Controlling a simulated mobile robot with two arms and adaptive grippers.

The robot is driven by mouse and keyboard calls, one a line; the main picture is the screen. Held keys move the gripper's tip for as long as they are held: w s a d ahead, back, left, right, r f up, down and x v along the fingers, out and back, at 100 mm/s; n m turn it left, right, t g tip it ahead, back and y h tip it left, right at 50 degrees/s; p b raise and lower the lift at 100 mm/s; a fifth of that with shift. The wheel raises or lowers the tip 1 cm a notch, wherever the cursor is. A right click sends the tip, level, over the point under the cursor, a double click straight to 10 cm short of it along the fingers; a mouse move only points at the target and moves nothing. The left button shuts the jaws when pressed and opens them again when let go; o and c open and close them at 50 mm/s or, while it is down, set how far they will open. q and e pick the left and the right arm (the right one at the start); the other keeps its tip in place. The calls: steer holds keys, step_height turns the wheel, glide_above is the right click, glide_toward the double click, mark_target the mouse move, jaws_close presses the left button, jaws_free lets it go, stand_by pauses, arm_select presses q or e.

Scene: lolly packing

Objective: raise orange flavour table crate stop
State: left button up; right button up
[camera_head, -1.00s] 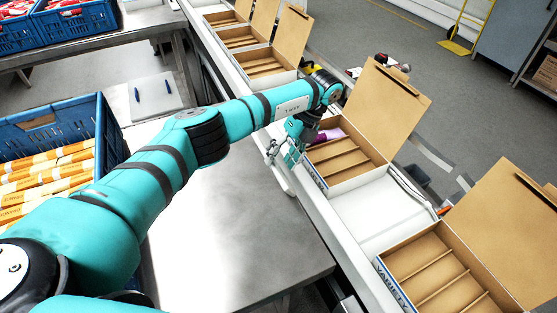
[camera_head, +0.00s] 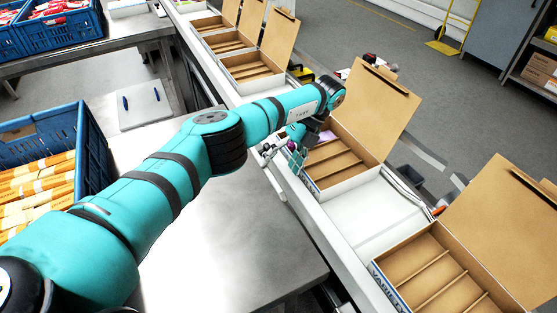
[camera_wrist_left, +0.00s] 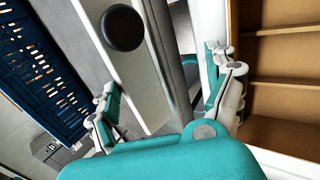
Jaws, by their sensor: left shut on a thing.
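A blue crate (camera_head: 93,150) of orange-and-white packs (camera_head: 38,190) stands on the steel table (camera_head: 225,235) at the left. A blue crate also shows at the left of the left wrist view (camera_wrist_left: 38,70). My left gripper (camera_head: 283,154) is low at the conveyor's near edge, beside an open cardboard box (camera_head: 345,185). In the left wrist view its fingers (camera_wrist_left: 160,75) stand wide apart, with a pale bar bearing a black round knob behind or between them. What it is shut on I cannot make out. I cannot pick out a crate stop. My right gripper is out of view.
Several open boxes with raised lids stand along the white conveyor (camera_head: 375,215), one box (camera_head: 440,270) at the near right. A pink-purple item (camera_head: 325,137) lies in the box by the gripper. The table's middle is clear.

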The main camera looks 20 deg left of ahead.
arm_select(q)
steer(key=shift+s+a+r, duration=0.1)
steer(key=shift+a+r, duration=0.1)
stand_by(0.3)
step_height(320, 180, up, 10)
stand_by(0.5)
